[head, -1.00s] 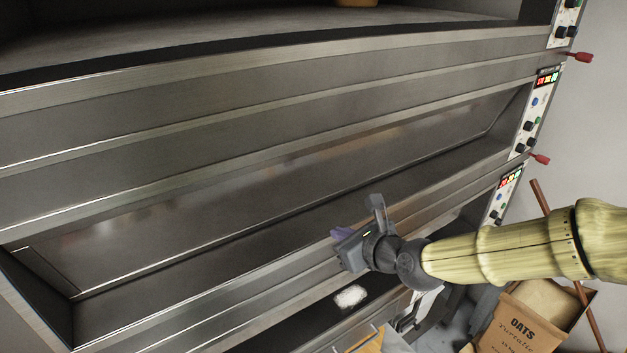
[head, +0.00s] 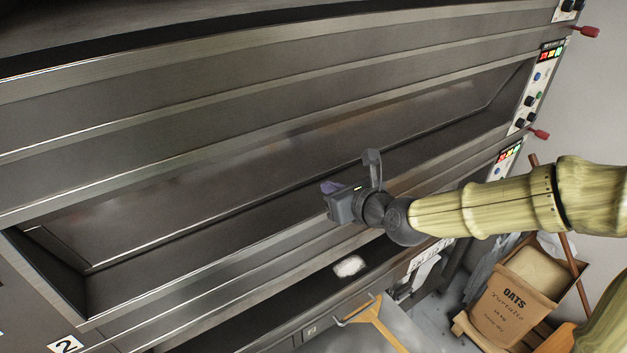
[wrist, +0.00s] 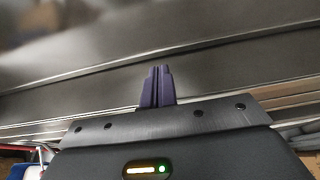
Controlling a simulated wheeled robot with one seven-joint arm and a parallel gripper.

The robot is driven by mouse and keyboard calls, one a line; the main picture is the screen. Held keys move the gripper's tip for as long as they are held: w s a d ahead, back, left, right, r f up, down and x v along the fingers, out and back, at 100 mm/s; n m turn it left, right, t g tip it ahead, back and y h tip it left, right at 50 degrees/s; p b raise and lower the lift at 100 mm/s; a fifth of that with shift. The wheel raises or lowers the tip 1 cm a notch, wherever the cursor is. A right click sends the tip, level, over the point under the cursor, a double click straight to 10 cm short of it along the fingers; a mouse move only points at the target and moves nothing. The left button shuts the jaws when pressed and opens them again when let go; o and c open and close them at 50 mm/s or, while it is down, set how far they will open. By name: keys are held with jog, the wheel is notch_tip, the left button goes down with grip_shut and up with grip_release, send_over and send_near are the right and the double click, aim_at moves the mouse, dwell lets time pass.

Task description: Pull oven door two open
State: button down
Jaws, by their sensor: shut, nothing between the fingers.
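A wide steel deck oven fills the head view. A recessed steel panel (head: 290,150) lies in its middle deck, and I cannot tell for sure whether it is oven door two. A white label with the number 2 (head: 66,345) is at the lower left of the oven front. My gripper (head: 331,187) is in front of the lower part of this deck, with its purple fingers pointing at the steel. In the wrist view the fingers (wrist: 156,87) are together and empty, before blurred steel bands. I cannot tell whether they touch the steel. No handle is clearly visible.
Control panels (head: 535,85) with knobs and red levers run up the oven's right side. A white patch (head: 349,266) lies on a dark surface below my gripper. A wooden-handled tool (head: 380,325) stands below. A box marked OATS (head: 510,300) stands at lower right.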

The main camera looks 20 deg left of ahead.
aim_at(308, 179)
jog(key=shift+p+x, duration=0.9)
jog(key=shift+x, duration=3)
